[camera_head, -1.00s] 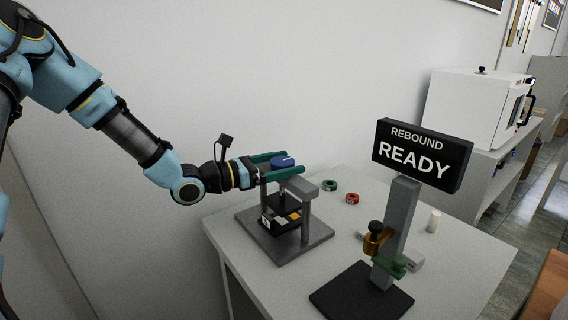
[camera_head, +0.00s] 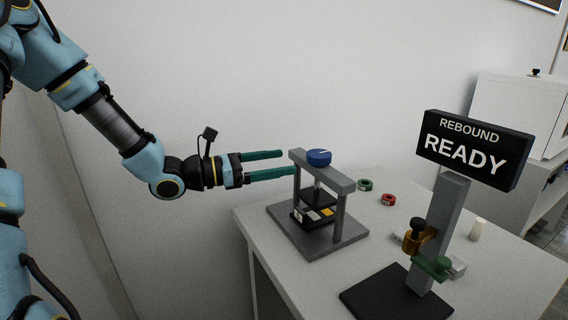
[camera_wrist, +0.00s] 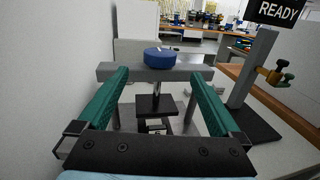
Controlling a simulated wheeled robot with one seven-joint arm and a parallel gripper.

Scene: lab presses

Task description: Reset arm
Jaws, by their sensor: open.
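My gripper (camera_head: 288,163) is open and empty, with its two green fingers pointing at the small press (camera_head: 341,214). The press is a grey frame with a blue knob (camera_head: 319,157) on its top bar and a dark plate under it. In the head view the fingertips end just left of the top bar. In the wrist view the blue knob (camera_wrist: 160,57) sits beyond and between the fingers, not held.
A stand (camera_head: 446,225) with a REBOUND READY sign (camera_head: 474,149), an orange clamp and a green clamp is on the table's right. Green (camera_head: 365,185) and red (camera_head: 388,200) rings and a white cylinder (camera_head: 477,230) lie behind. A white wall runs behind my arm.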

